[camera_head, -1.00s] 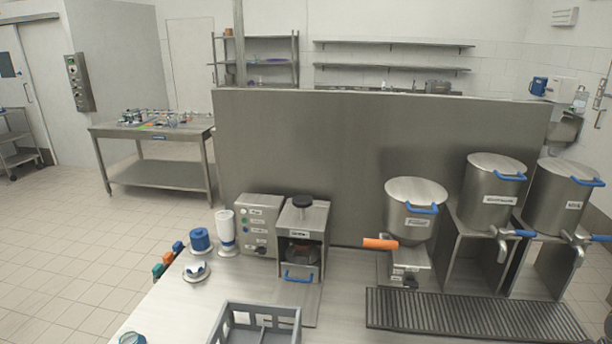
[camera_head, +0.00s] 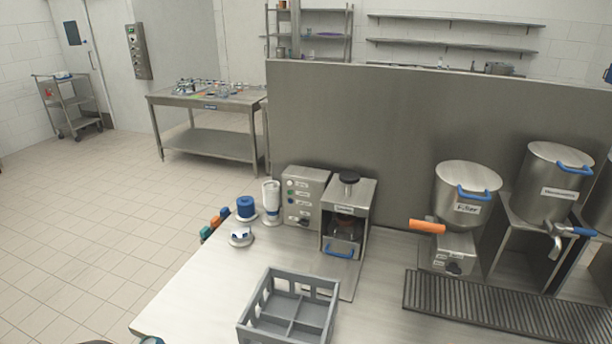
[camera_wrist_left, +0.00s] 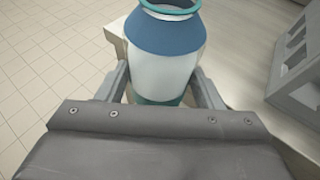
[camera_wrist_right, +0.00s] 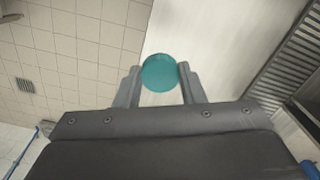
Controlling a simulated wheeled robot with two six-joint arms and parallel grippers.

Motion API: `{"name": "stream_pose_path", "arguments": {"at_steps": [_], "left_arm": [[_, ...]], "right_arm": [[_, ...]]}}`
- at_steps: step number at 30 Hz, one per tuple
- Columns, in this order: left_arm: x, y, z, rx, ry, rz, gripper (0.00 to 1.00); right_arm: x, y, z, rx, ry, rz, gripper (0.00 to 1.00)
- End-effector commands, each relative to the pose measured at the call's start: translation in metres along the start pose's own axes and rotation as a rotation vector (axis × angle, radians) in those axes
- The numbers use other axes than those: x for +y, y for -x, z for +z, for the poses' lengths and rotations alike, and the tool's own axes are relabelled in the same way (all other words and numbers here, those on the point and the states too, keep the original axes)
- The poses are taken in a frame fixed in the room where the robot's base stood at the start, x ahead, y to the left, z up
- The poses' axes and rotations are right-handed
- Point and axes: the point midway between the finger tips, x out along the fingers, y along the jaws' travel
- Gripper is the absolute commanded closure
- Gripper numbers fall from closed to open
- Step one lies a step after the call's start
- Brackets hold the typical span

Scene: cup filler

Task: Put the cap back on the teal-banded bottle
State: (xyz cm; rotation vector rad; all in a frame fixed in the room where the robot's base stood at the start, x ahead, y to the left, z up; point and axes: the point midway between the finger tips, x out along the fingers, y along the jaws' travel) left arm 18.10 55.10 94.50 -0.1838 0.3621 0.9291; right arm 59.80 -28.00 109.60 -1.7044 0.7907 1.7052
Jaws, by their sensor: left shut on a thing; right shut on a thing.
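In the left wrist view, the teal-banded bottle (camera_wrist_left: 165,65) is white with a blue shoulder, a teal neck ring and a teal band low down. Its mouth shows no cap. My left gripper (camera_wrist_left: 162,76) is shut on the bottle's body, one finger on each side. In the right wrist view, a round teal cap (camera_wrist_right: 160,72) sits between the fingertips of my right gripper (camera_wrist_right: 159,76), which is shut on it. The cap is apart from the bottle. Neither gripper is clearly visible in the head view; only a teal sliver (camera_head: 152,341) shows at its bottom edge.
A grey divided crate (camera_head: 258,326) stands on the counter (camera_head: 190,292), whose left front part is clear. A drip grate (camera_head: 500,306) lies right.

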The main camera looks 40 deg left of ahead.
Motion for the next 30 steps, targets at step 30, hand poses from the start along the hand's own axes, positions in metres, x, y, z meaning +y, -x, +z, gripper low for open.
{"name": "stream_pose_path", "arguments": {"at_steps": [30], "left_arm": [[0.109,0.022,-0.014,-0.001,-0.035,-0.074,0.86]], "right_arm": [[0.0,0.0,0.0,0.0,0.0,0.0,0.85]]}}
